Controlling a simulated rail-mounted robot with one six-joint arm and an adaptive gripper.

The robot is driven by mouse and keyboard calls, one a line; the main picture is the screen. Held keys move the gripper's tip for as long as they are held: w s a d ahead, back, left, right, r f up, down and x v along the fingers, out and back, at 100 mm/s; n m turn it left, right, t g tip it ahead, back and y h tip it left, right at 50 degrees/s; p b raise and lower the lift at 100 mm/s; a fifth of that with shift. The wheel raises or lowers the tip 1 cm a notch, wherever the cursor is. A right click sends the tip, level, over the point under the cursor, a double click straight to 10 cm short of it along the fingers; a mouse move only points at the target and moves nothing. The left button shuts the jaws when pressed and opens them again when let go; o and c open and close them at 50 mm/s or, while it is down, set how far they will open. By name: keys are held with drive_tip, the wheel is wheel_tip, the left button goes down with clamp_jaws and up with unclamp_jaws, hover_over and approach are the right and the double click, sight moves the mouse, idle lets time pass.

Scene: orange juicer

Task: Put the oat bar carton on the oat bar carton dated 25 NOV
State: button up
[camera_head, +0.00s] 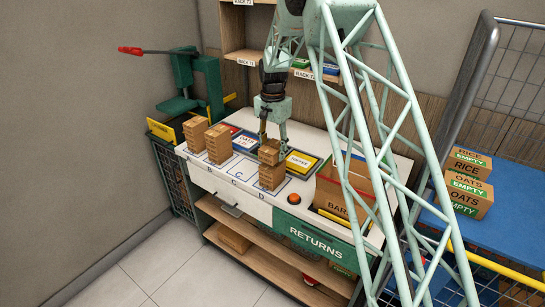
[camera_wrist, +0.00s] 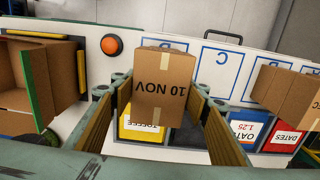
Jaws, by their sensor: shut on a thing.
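My gripper (camera_head: 272,138) is shut on a brown carton (camera_head: 268,155), with its fingers on either side of it. In the wrist view my gripper (camera_wrist: 161,84) holds this carton (camera_wrist: 163,72), whose top reads "10 NOV" upside down. It is directly over another brown carton (camera_head: 272,177) at the spot marked D. I cannot tell whether the two touch. The lower carton's date is hidden. Other brown carton stacks stand at the left (camera_head: 195,134) and at B (camera_head: 218,144); their dates are not readable. No "25 NOV" shows.
Square C (camera_wrist: 222,68) is bare. An orange button (camera_head: 294,198) and a large open box (camera_head: 343,190) are right of D. Coloured bins (camera_head: 300,161) line the bench's back. Cartons marked EMPTY (camera_head: 464,192) sit on a blue cart at right.

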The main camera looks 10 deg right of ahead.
sight(272, 145)
drive_tip(key=shift+w, duration=0.15)
drive_tip(key=shift+w+f, duration=0.1)
drive_tip(key=shift+w, duration=0.2)
drive_tip(key=shift+f+p, duration=0.3)
drive_tip(key=shift+f, duration=1.35)
drive_tip(key=shift+f, duration=0.15)
drive_tip(key=o, duration=1)
drive_tip(key=shift+c, duration=0.2)
wheel_tip(272, 145, up, 12)
drive_tip(key=shift+b, duration=0.3)
